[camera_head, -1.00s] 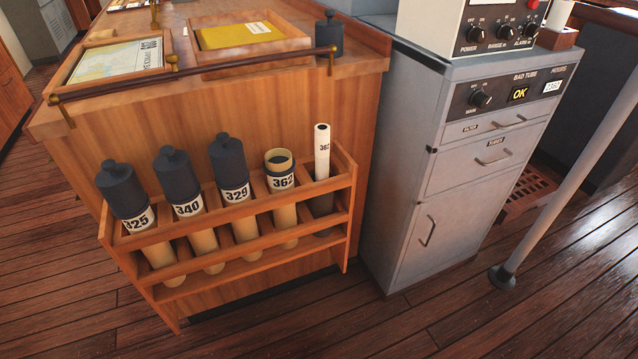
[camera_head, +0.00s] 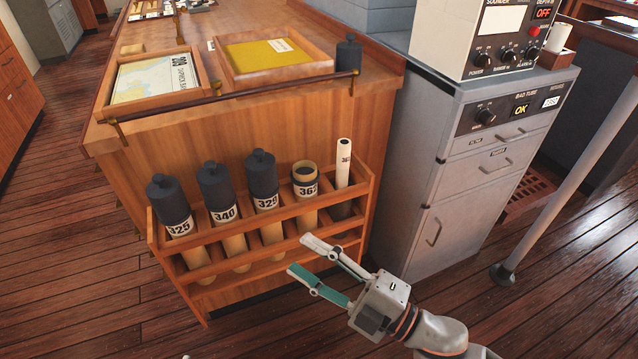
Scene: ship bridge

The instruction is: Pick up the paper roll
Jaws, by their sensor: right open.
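The white paper roll (camera_head: 344,160), marked 362, stands upright with a slight tilt in the rightmost slot of the wooden rack (camera_head: 366,190). Its lower part is hidden by the rack's rails. Left of it, an uncapped tube (camera_head: 306,190) with a matching label stands in its own slot. My right gripper (camera_head: 297,255) is open and empty, in front of the rack's lower rails, below and left of the paper roll and apart from it. One finger is white and the other is green.
Capped tubes 325 (camera_head: 170,203), 340 (camera_head: 217,193) and 329 (camera_head: 263,182) fill the left slots. A grey cabinet (camera_head: 460,200) stands close to the right of the rack. A loose dark cap (camera_head: 348,55) sits on the wooden counter (camera_head: 165,150) behind a rail.

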